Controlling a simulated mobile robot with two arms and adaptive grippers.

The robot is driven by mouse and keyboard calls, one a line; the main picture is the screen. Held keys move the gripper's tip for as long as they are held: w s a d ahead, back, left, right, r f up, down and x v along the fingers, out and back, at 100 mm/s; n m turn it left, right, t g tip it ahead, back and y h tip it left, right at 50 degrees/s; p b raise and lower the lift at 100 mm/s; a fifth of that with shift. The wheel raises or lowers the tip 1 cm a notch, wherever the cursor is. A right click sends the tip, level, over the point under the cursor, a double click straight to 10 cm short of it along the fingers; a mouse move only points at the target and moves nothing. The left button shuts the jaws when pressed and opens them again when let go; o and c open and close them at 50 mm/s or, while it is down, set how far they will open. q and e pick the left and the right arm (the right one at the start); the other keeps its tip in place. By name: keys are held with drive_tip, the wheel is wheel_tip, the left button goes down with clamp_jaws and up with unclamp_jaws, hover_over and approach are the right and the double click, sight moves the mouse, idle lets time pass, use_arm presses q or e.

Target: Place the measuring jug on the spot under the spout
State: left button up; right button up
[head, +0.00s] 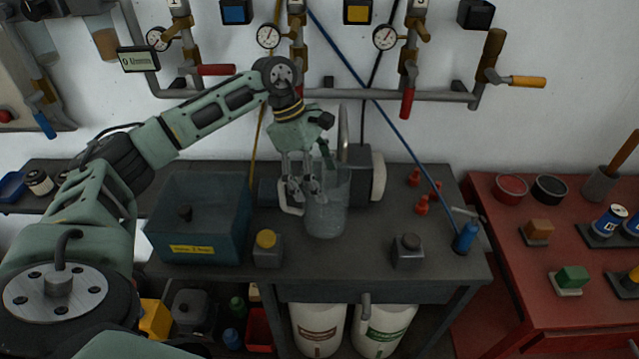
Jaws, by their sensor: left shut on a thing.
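The measuring jug (328,211) is a clear, greyish see-through vessel with a pale handle on its left side. It is upright over the dark bench (361,258); I cannot tell whether its base touches the top. My left gripper (301,192) comes down from above and is shut on the jug at its handle side. A pale curved pipe (343,135) rises just behind the jug and may be the spout. The spot under it is hidden or cannot be made out. My right gripper is not in view.
A teal bin (207,249) stands left of the jug. A yellow-capped container (267,250) and a dark-capped one (408,252) stand near the front. A motor-like cylinder (362,169) lies behind. Red pieces (422,204) and a blue bottle (466,237) are at right.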

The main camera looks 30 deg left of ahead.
use_arm(q)
wheel_tip(320, 180, down, 4)
drive_tip(key=shift+r+p, duration=0.2)
drive_tip(key=shift+p, duration=0.4)
drive_tip(key=shift+f, duration=0.2)
drive_tip(key=o, duration=1.7)
drive_tip(key=shift+o, duration=0.2)
drive_tip(key=shift+r, duration=0.15)
